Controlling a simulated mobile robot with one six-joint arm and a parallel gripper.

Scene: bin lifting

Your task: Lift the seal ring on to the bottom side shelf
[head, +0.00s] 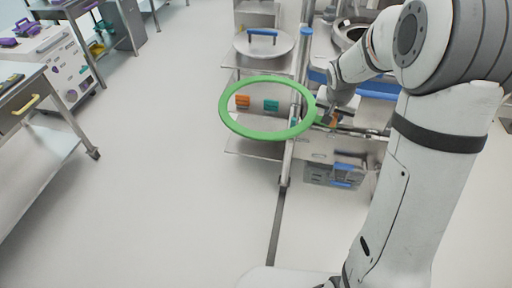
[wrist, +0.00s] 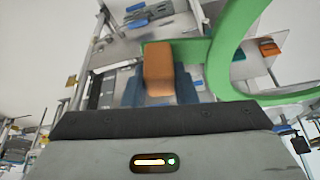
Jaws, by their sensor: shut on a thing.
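The green seal ring (head: 224,108) hangs in the air left of my gripper (head: 326,118), in front of the side shelves. It also shows in the wrist view (wrist: 216,72), right of the jaws. My gripper (wrist: 158,85) is shut on an orange-brown block at the ring's tab. The side shelves stand behind the ring in the head view. The bottom side shelf (head: 250,147) is a flat plate below the ring, partly covered by its lower edge. I cannot tell the ring's exact height above it.
A round lid with a blue handle (head: 265,43) lies on a higher shelf. Small orange (head: 243,101) and teal (head: 271,105) blocks show through the ring. An upright post (head: 297,100) stands close to the ring's right side.

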